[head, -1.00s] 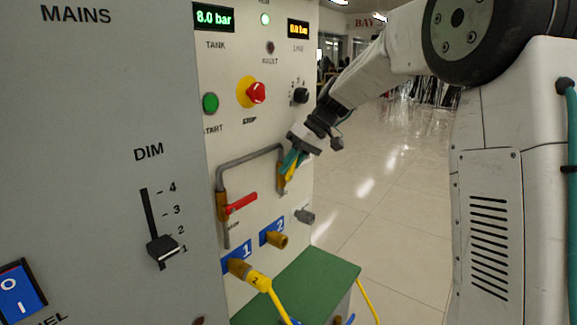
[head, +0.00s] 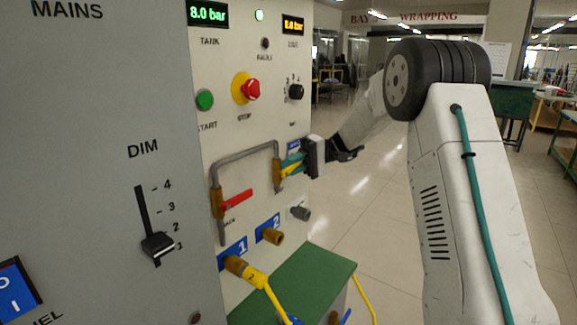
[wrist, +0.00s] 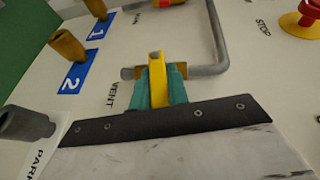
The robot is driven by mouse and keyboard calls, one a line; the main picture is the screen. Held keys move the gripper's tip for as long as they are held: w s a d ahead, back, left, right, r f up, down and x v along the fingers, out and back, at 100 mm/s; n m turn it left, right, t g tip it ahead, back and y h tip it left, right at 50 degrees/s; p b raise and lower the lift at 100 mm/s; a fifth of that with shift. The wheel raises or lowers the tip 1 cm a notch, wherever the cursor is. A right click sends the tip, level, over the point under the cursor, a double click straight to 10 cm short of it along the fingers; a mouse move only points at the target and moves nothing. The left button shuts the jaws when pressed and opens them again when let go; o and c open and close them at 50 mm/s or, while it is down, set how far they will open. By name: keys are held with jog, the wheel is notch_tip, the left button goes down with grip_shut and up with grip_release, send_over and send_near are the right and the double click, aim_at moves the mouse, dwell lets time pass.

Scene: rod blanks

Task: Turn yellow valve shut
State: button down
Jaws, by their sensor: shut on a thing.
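The yellow valve handle (head: 292,169) is on the right vertical leg of the grey pipe (head: 245,151) on the panel. My gripper (head: 291,163) is shut on it, coming from the right, with teal fingers on both sides. In the wrist view the handle (wrist: 157,82) stands between the teal fingers (wrist: 160,86), above the word VENT. It lies crosswise to the pipe there, and its far end reaches the brass valve body (wrist: 128,73). The fingers hide part of the handle and valve body in the head view.
A red valve handle (head: 236,199) sits on the left pipe leg. Below are brass ports 1 and 2 (head: 271,235), a yellow hose (head: 257,279) on port 1, a grey park stub (head: 299,212) and a green-topped bench (head: 306,280). A red stop button (head: 248,89) is above.

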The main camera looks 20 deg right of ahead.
jog(key=shift+d+f+m+y, duration=0.1)
jog(key=shift+f+m+y, duration=0.25)
jog(key=shift+y, duration=0.55)
jog(key=shift+r, duration=0.1)
jog(key=c, duration=1.4)
grip_release()
jog(key=shift+o, duration=0.2)
